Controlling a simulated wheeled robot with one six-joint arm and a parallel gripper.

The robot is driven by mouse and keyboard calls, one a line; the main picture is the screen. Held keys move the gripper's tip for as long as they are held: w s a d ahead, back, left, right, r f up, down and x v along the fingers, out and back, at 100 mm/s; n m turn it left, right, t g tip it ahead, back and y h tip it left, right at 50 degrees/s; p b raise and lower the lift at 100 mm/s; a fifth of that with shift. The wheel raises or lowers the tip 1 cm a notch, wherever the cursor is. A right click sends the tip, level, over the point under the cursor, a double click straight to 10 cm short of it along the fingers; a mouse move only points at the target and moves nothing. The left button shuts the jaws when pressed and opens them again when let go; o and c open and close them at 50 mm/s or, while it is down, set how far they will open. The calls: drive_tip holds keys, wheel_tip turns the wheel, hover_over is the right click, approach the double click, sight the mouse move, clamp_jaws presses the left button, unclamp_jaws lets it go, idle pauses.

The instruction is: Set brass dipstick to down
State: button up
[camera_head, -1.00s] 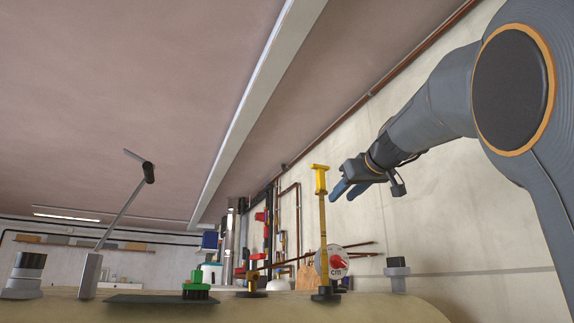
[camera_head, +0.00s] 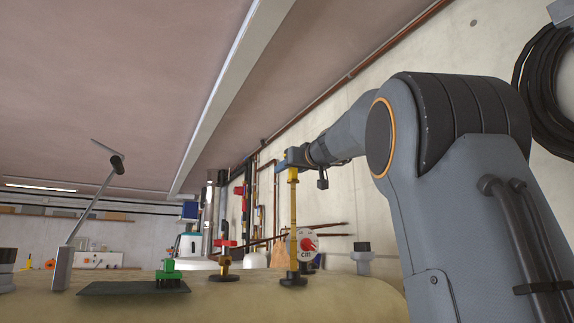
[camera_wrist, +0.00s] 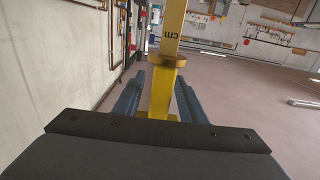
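The brass dipstick (camera_head: 294,222) is a tall yellow bar standing upright from a dark collar (camera_head: 294,279) on top of the tan tank (camera_head: 230,302). It stands raised, its yellow top level with my gripper. My gripper (camera_head: 286,162) is at the top end of the dipstick, reaching in from the right. In the wrist view the dipstick (camera_wrist: 164,92) runs between my two blue fingers, its "cm" mark showing above a wider brass piece (camera_wrist: 168,61). The fingers (camera_wrist: 159,98) are apart, with a narrow gap seen beside the bar. The head view hides the fingertips.
On the tank, a brass valve with a red handle (camera_head: 225,262), a green-topped fitting (camera_head: 168,272), a tall grey lever (camera_head: 92,210) and a grey-black fitting (camera_head: 362,257) stand near. A round gauge with a red centre (camera_head: 308,243) is close behind the dipstick. Air above the tank is mostly free.

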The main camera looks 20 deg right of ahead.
drive_tip(key=shift+w, duration=0.35)
drive_tip(key=shift+c, duration=0.5)
clamp_jaws()
drive_tip(key=shift+f, duration=0.1)
wheel_tip(320, 180, down, 24)
drive_tip(key=b, duration=3)
drive_tip(key=shift+r+b, duration=0.25)
drive_tip(key=shift+b, duration=0.05)
drive_tip(key=shift+w+f, duration=0.1)
drive_tip(key=shift+f, duration=0.05)
